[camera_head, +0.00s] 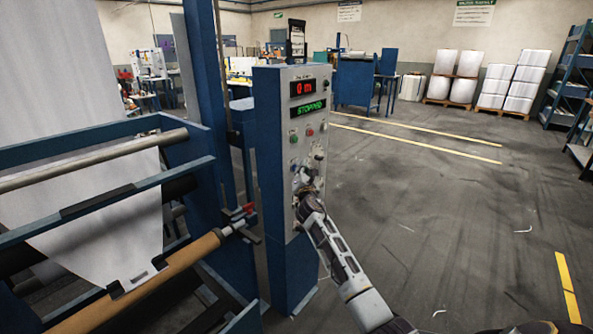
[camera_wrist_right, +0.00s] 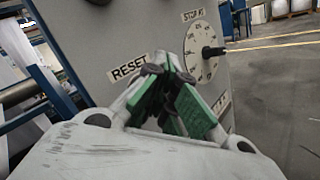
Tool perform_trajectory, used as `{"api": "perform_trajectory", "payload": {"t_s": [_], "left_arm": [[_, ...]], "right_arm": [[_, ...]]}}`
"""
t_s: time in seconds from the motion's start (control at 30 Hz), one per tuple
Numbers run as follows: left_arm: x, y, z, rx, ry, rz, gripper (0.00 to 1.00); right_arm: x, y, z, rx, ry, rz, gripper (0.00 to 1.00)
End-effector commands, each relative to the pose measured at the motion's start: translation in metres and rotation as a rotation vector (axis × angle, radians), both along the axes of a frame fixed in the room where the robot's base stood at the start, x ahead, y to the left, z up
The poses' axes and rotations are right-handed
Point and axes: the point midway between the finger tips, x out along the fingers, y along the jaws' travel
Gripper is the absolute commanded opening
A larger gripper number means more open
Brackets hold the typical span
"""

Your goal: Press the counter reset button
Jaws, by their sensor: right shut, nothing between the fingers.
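The control panel (camera_head: 310,120) stands upright on the front of a blue cabinet. Its red display (camera_head: 301,88) reads 0 m and its green display (camera_head: 309,108) reads STOPPED. My right gripper (camera_head: 308,188) is at the lower controls of the panel, with its arm coming from the lower right. In the right wrist view, my right gripper (camera_wrist_right: 172,72) is shut and empty, with green finger pads, just right of the RESET label (camera_wrist_right: 130,67). The button itself is hidden behind the fingers. I cannot tell whether they touch it. My left gripper is out of view.
A black knob with a round dial (camera_wrist_right: 205,52) sits right of the fingers. Wrapped rolls (camera_head: 455,80) stand on pallets at the back. The floor to the right is open.

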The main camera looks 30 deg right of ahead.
Motion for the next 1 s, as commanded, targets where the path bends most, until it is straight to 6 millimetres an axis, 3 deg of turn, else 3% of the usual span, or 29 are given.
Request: {"api": "perform_trajectory", "payload": {"t_s": [1.0], "left_arm": [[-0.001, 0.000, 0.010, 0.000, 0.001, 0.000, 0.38]], "right_arm": [[-0.017, -0.006, -0.001, 0.000, 0.001, 0.001, 0.00]]}}
